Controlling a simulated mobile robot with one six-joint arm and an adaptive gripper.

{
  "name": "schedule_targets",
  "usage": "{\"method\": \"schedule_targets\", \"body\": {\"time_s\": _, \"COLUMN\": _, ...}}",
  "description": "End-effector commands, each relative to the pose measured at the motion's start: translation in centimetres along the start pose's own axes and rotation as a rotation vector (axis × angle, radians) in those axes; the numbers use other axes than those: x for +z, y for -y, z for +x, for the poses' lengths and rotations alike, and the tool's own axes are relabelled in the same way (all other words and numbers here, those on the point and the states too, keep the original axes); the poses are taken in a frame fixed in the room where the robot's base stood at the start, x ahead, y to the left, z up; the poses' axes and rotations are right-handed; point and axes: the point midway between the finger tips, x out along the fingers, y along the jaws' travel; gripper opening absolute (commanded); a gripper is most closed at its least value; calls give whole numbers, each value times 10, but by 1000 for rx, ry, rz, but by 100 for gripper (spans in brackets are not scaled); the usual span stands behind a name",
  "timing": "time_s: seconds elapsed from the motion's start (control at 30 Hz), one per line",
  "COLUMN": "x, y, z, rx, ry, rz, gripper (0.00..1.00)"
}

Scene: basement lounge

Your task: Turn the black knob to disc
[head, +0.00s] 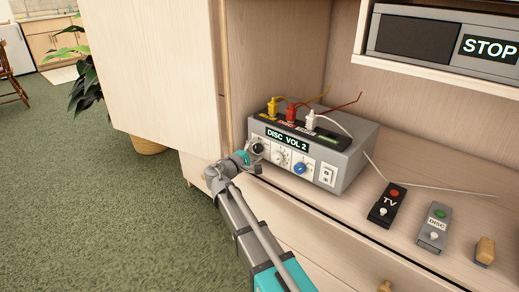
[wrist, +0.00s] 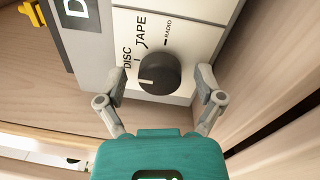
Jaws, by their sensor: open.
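The black knob (wrist: 159,73) is on the white front panel of a grey box (head: 345,172). In the wrist view its white pointer line points left, on the side of the DISC label (wrist: 127,58). The TAPE label (wrist: 141,30) and the RADIO label (wrist: 175,28) lie further round the knob. My gripper (wrist: 162,82) is open, with one finger on each side of the knob and a visible gap on both sides. In the head view my gripper (head: 247,156) is at the box's left front and partly covers the knob. The box's display (head: 287,140) reads DISC VOL 2.
Yellow, red and white plugs (head: 291,111) stand on the box's top, with cables. A blue knob (head: 300,168) is to the right on its front. A TV remote (head: 387,205) and a DISC remote (head: 434,228) lie on the shelf. A cabinet door (head: 150,70) stands at left.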

Motion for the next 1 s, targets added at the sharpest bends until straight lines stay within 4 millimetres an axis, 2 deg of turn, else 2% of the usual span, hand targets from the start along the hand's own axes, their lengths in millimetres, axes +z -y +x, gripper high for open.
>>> {"method": "schedule_targets", "body": {"time_s": 0.37, "x": 0, "y": 0, "z": 0, "rx": -2, "ry": 5, "rz": 76, "gripper": 86}}
{"method": "schedule_targets", "body": {"time_s": 1.0, "x": 0, "y": 0, "z": 0, "rx": -7, "ry": 30, "rz": 475, "gripper": 86}}
